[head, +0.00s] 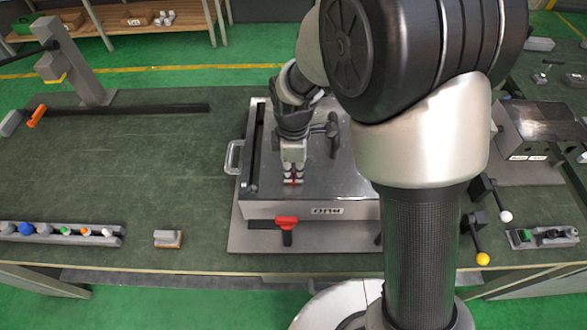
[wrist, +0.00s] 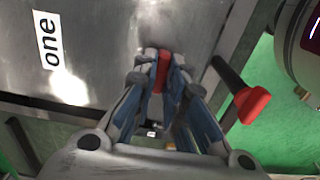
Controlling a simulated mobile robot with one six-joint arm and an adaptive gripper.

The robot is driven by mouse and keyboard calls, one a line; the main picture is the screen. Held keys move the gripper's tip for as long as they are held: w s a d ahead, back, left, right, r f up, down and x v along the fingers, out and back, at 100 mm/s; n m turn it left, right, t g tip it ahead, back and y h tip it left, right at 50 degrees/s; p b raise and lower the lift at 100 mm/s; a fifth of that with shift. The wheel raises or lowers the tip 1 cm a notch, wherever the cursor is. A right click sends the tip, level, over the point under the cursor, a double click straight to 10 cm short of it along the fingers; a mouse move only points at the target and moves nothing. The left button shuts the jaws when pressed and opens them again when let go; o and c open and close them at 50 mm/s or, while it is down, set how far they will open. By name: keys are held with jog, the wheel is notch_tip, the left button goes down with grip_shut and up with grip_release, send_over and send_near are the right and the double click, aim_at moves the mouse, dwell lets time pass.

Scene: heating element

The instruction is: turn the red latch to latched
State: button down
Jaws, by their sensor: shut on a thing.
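My gripper (head: 293,180) points down over the front part of the metal box's lid (head: 335,180). Its fingers are closed on a narrow red piece, which I take for the red latch (head: 293,181). In the wrist view the red latch (wrist: 161,70) stands between the two fingertips (wrist: 163,75), against the metal surface. The fingers hide its sides and lower end, and its turned position cannot be read clearly. A separate red handle (head: 287,222) on a black stem is at the box's front; it also shows right of the fingers in the wrist view (wrist: 250,104).
Black levers with a white knob (head: 506,216) and a yellow knob (head: 483,259) stand right. A rack of coloured pieces (head: 60,231) lies left. The left bench top is largely clear.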

jog(key=m+p, duration=0.1)
jog(key=m, duration=0.3)
jog(key=shift+m, duration=0.4)
jog(key=m+p, duration=0.1)
jog(key=m, duration=0.8)
jog(key=shift+m+p, duration=0.45)
jog(key=shift+m, duration=1.65)
jog(key=c, duration=1.6)
grip_release()
jog(key=shift+c, duration=0.2)
